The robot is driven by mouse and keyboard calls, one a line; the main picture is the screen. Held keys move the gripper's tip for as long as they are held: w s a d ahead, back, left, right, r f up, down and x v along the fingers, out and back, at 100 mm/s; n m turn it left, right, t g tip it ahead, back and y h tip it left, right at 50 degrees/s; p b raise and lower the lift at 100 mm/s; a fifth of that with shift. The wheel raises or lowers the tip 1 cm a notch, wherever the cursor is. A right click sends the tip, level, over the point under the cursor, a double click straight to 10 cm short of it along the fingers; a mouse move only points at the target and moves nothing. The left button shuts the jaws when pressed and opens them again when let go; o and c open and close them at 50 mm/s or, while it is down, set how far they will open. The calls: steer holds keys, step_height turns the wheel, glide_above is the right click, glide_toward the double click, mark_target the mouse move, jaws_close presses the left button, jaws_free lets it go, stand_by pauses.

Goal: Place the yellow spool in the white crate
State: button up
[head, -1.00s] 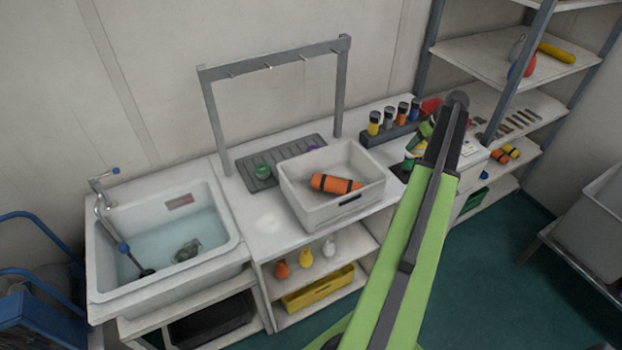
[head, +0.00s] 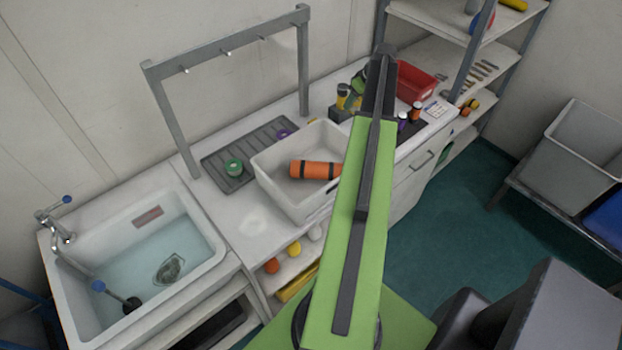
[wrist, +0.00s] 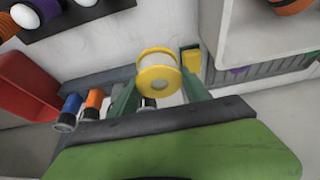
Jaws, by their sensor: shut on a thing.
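The yellow spool (wrist: 158,76), with yellow flanges and a pale middle, is between the green fingers of my gripper (wrist: 161,84) in the wrist view. My gripper is shut on it, above the white counter. In the head view my gripper (head: 358,92) is over the back of the counter, right of the white crate, and my arm hides much around it. The spool cannot be made out clearly there. The white crate (head: 276,184) stands on the counter with an orange cylinder with black bands (head: 314,170) lying inside. Part of the crate (wrist: 270,38) shows at upper right in the wrist view.
A grey ribbed mat (head: 232,150) with a green item (head: 234,168) lies behind the crate, under a grey hook frame (head: 226,47). A red bin (head: 414,84) and several small bottles stand to the right. A water-filled sink (head: 140,262) is at left.

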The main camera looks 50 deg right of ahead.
steer(key=m+b, duration=0.1)
glide_above(320, 157)
steer(key=s+d, duration=0.2)
steer(key=f, duration=0.1)
steer(key=shift+h, duration=0.3)
steer(key=a+f+b, duration=0.1)
steer(key=f+b, duration=0.7)
steer(key=a+f+b, duration=0.1)
steer(key=f+b, duration=0.4)
steer(key=shift+w+a, duration=0.15)
steer(key=shift+a, duration=0.15)
steer(key=shift+r, duration=0.2)
steer(key=shift+f, duration=0.15)
steer(key=o, duration=1)
steer(key=shift+f, duration=0.1)
steer(key=shift+c, duration=0.2)
steer(key=shift+o, duration=0.9)
